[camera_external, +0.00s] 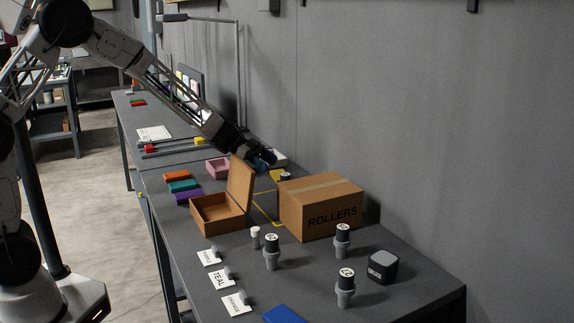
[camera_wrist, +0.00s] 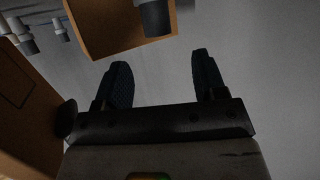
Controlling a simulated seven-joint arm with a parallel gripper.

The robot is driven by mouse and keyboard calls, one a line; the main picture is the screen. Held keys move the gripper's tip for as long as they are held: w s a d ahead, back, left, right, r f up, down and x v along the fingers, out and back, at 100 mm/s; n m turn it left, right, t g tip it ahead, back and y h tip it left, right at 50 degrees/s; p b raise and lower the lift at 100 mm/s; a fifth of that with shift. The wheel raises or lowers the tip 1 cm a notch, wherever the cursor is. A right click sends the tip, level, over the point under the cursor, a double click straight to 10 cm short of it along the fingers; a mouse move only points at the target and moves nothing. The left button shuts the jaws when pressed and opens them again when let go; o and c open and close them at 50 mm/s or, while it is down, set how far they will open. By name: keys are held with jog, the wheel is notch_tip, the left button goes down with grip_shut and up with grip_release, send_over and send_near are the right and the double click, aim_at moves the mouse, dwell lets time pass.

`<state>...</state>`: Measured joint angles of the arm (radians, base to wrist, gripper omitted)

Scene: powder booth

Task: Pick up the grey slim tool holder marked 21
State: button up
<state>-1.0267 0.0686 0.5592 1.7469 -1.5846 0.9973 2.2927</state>
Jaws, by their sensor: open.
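Another dark-topped one (camera_external: 286,177) shows partly behind the carton, close to my gripper. My gripper (camera_external: 262,162) is above the bench behind the wooden box. In the wrist view my gripper (camera_wrist: 162,80) is open and empty, with a grey holder (camera_wrist: 155,18) beyond the fingertips.
A ROLLERS carton (camera_external: 320,211) stands right of an open wooden box (camera_external: 220,214). A dark cube (camera_external: 382,267) stands at right. White name cards (camera_external: 222,278) and coloured blocks (camera_external: 184,186) line the left edge. A grey wall bounds the bench behind.

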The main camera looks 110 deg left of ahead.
aim_at(284, 174)
jog(key=shift+x, duration=1.3)
jog(key=shift+w, duration=0.1)
jog(key=shift+x, duration=2.5)
jog(key=shift+d+f, duration=0.1)
jog(key=shift+d, duration=0.05)
grip_shut()
